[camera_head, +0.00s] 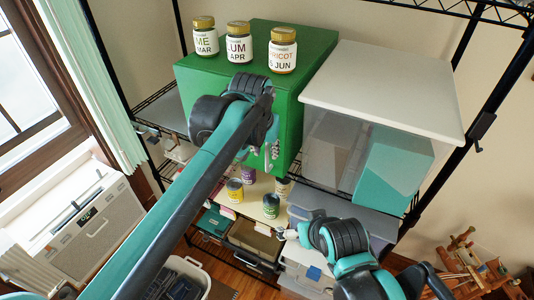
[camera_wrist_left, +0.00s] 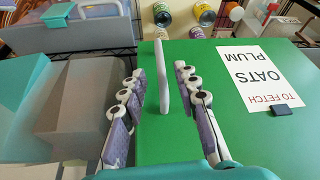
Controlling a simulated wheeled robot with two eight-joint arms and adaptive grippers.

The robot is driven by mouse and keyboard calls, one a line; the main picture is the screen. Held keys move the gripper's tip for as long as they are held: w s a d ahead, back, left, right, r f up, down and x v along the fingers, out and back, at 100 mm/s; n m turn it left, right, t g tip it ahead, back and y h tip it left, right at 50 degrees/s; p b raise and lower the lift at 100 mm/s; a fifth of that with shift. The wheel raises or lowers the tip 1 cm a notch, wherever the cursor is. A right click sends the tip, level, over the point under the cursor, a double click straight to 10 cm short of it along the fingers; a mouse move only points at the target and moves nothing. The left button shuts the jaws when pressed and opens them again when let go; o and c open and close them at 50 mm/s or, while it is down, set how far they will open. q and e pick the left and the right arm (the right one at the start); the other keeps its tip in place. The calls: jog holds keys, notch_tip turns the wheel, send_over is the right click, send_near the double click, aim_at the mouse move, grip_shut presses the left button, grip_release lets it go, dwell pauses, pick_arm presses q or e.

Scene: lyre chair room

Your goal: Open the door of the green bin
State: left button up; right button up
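The green bin (camera_head: 307,62) stands on a wire shelf in the head view. Its green front (camera_wrist_left: 225,125) fills much of the left wrist view, and no gap shows at the door. A pale bar handle (camera_wrist_left: 161,75) stands out from that front near its left edge in the wrist view. My left gripper (camera_wrist_left: 160,103) is open, with one finger on each side of the handle; a gap shows on both sides. In the head view my left arm hides much of the front, and the left gripper (camera_head: 268,152) is partly hidden. My right gripper (camera_head: 287,234) is below, its fingers too small to read.
Several labelled jars (camera_head: 283,50) stand on the bin's top. A clear box with a white lid (camera_head: 385,85) stands close at the right. Cans (camera_head: 271,206) sit on the shelf below. A printed note (camera_wrist_left: 262,75) is on the bin's front. A black shelf post (camera_head: 480,120) rises at right.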

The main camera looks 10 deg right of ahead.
aim_at(267, 156)
pick_arm(q)
jog(key=x, duration=0.6)
grip_shut()
